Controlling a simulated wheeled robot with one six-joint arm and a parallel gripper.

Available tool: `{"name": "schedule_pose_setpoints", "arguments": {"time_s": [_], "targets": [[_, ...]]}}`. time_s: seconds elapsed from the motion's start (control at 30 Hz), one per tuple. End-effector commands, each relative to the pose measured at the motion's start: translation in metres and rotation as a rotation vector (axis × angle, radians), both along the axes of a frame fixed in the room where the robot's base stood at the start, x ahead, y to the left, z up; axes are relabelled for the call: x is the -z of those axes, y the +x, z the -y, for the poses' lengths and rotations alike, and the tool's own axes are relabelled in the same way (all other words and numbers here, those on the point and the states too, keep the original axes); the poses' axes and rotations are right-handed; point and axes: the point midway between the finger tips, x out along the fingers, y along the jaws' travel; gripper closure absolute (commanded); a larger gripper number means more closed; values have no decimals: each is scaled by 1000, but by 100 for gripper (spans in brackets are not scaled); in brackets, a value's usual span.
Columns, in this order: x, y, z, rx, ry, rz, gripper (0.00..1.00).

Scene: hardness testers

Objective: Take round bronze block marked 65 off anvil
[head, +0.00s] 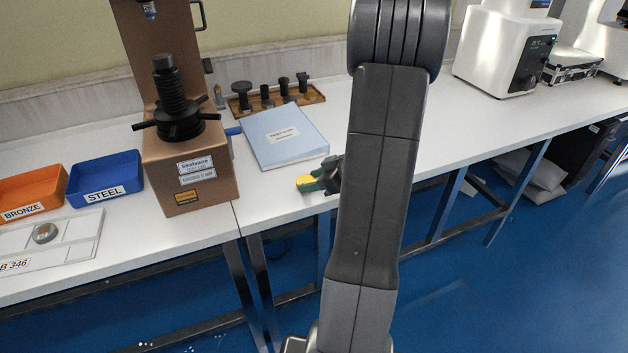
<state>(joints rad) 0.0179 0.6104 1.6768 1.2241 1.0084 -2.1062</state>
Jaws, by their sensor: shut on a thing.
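The brown hardness tester (190,150) stands on the bench at the left, with a black spoked wheel and screw. On top of the screw is the dark anvil (163,63); I see no bronze block on it. A round greyish block (45,233) lies in the white tray at the far left; its mark is too small to read. My gripper (332,174) seems to be the dark part showing left of my arm, mostly hidden behind it.
An orange BRONZE bin (32,192) and a blue STEEL bin (105,182) stand left of the tester, behind the white tray (82,226). A blue folder (285,137), a rack of anvils (275,97) and a green-and-yellow item (308,184) lie right. White machines stand farther right.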

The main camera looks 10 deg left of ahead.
Motion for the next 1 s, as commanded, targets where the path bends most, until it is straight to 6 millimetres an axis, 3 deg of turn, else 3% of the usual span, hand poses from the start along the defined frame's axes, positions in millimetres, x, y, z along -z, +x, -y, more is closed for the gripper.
{"name": "schedule_pose_setpoints", "arguments": {"time_s": [0.63, 0.67, 0.77, 0.8, 1.0], "targets": [[5, 0, 0, -1, 1, 2, 82], [5, 0, 0, -1, 1, 1, 48], [4, 0, 0, -1, 1, 1, 29], [4, 0, 0, -1, 1, 1, 25], [5, 0, 0, 0, 0, 0, 27]]}}
